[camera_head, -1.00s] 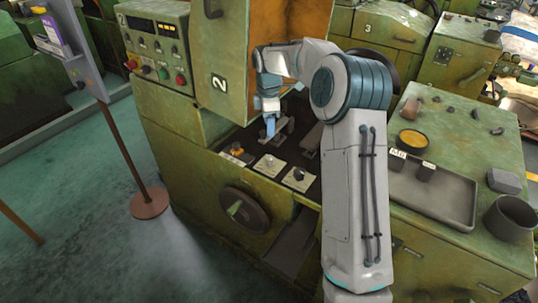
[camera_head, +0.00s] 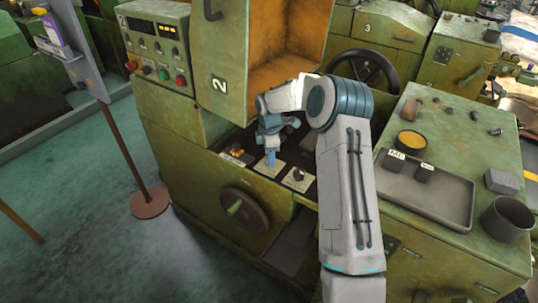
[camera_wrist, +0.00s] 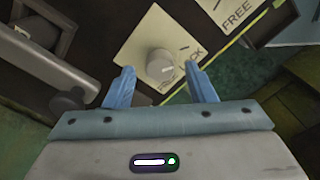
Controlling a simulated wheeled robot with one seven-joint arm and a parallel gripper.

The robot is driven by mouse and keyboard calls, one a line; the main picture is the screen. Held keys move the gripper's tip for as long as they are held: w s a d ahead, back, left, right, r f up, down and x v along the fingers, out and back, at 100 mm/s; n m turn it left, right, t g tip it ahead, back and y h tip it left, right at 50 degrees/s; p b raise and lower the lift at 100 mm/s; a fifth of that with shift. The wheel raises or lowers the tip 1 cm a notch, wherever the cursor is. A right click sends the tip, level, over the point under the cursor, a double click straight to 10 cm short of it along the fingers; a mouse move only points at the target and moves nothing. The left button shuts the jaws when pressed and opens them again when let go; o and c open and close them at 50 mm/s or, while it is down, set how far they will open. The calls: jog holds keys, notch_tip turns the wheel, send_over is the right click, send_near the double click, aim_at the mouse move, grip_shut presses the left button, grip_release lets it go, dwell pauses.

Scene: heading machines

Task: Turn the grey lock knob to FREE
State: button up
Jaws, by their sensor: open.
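The grey lock knob (camera_wrist: 160,64) stands on a cream plate (camera_wrist: 140,45) in the wrist view. The plate's lettering is partly covered, with "CK" showing beside the knob. My gripper (camera_wrist: 163,85) is open, with one blue finger on each side of the knob's near part; I cannot tell whether they touch it. In the head view my gripper (camera_head: 270,160) points down over the middle plate (camera_head: 265,170) and hides the knob there.
A dark knob (camera_head: 299,175) sits on the plate to the right, and an orange-marked control (camera_head: 237,152) to the left. A grey bar-like part (camera_wrist: 50,70) lies left of my gripper. A handwheel (camera_head: 243,210) is on the machine front below. The open orange-lined door (camera_head: 290,60) stands behind.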

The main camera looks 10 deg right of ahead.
jog(key=shift+f, duration=0.5)
jog(key=c, duration=1)
jog(key=shift+a, duration=0.15)
